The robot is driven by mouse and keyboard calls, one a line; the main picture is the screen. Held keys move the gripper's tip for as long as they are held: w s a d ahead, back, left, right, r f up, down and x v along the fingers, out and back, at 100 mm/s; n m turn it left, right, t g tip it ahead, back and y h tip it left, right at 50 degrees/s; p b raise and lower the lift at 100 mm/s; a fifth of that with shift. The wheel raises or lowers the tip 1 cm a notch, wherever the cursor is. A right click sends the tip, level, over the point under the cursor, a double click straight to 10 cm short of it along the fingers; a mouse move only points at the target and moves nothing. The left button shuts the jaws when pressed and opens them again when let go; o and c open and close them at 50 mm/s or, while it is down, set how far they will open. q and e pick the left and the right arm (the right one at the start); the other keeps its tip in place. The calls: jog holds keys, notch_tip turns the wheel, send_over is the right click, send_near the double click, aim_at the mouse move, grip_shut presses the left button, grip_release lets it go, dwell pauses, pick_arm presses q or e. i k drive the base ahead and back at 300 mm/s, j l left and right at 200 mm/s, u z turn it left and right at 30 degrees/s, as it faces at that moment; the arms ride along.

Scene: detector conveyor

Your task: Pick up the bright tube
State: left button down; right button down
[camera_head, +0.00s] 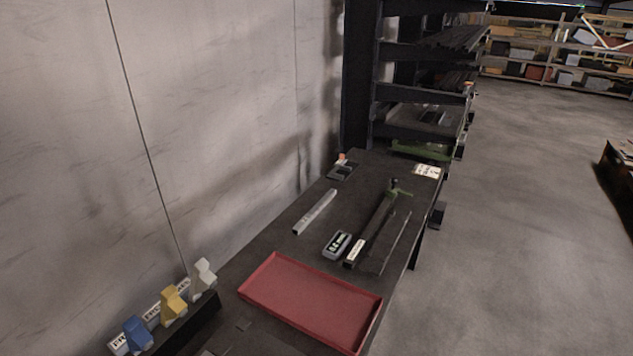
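A bright, light grey square tube (315,212) lies on the dark workbench (285,243), near its wall side and behind the red tray. It lies at a slant, with its far end toward the upper right. Nothing touches it that I can see. Neither of my grippers shows in the head view.
A red tray (312,302) lies in front of the tube. A small grey device (337,244), a dark long tool (372,228) and a thin rod (393,242) lie to the right. Blue, yellow and white pieces (172,303) stand front left. The wall (220,130) borders the bench.

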aim_at(307, 220)
jog(key=i+j+z, duration=0.25)
jog(key=i+j, duration=0.95)
jog(key=i, duration=0.35)
jog(key=i+j+z, duration=0.3)
jog(key=i+j, duration=1.15)
